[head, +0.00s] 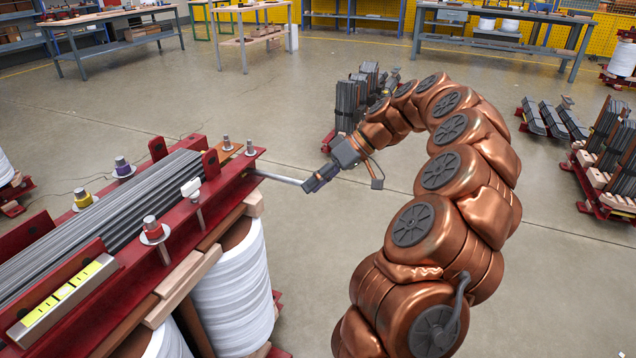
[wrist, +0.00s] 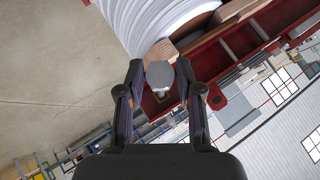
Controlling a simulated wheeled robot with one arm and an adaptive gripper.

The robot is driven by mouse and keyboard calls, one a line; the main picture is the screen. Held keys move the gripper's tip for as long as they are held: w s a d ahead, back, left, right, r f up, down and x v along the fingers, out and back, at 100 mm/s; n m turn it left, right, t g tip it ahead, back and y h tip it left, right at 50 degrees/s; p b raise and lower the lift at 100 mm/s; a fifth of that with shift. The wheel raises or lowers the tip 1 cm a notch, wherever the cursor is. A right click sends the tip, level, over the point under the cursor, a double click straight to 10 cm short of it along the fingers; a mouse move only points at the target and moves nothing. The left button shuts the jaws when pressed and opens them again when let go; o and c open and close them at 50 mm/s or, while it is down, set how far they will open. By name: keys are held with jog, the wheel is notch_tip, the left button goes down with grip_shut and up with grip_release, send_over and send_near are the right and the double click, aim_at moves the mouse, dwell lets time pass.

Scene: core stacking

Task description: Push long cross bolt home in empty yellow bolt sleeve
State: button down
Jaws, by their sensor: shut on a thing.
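The long cross bolt (head: 279,178) is a silver rod lying almost level, between the right end of the red clamp frame (head: 180,247) and my gripper (head: 310,184). Its far end meets the frame end; how deep it sits is hidden. The sleeve mouth at this bolt is not clear.
Grey steel laminations (head: 110,222) lie along the frame top. A white winding (head: 235,290) stands below it. A spirit level (head: 62,299) rests at the front left. My copper arm arches at the right.

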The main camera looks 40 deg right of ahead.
aim_at(276, 177)
jog(key=shift+w+a+p, duration=0.65)
jog(key=shift+w+a, duration=0.65)
jog(key=shift+w, duration=0.9)
jog(key=shift+w+a+p, duration=0.7)
jog(key=shift+w+a, duration=0.6)
jog(key=shift+w, duration=0.85)
jog(key=shift+w+a+p, duration=0.65)
jog(key=shift+w+a, duration=0.65)
jog(key=shift+w, duration=0.9)
dwell(1.0)
jog(key=c, duration=0.7)
grip_release()
jog(key=shift+r, duration=0.1)
